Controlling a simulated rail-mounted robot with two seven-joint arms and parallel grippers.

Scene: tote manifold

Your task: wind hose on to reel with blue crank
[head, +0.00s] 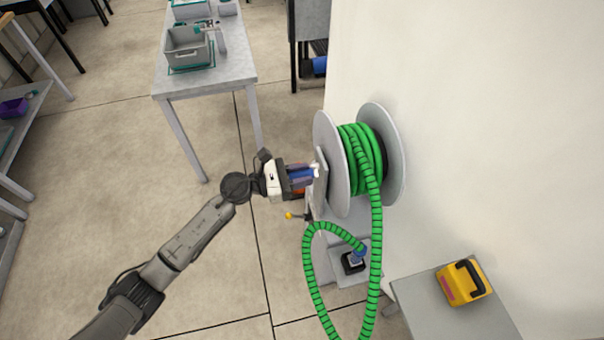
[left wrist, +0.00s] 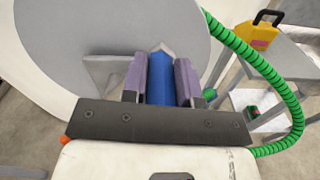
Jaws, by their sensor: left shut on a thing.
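The reel (head: 327,150) has grey side discs and stands against the wall in the head view. Several turns of green hose (head: 360,160) lie on it, and more hose hangs down in a loop in front. My left gripper (head: 303,175) is at the near side of the reel, shut on the blue crank (head: 304,173). In the left wrist view the blue crank (left wrist: 161,78) sits between the two purple finger pads, in front of the grey disc (left wrist: 110,40). The green hose (left wrist: 262,66) curves past on the right there. My right gripper is not in view.
A yellow case (head: 463,283) with a black handle rests on a grey table (head: 440,312) at lower right. A small yellow-tipped lever (head: 290,216) sticks out below my gripper. A table (head: 232,72) with a grey tote (head: 187,47) stands at the back.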

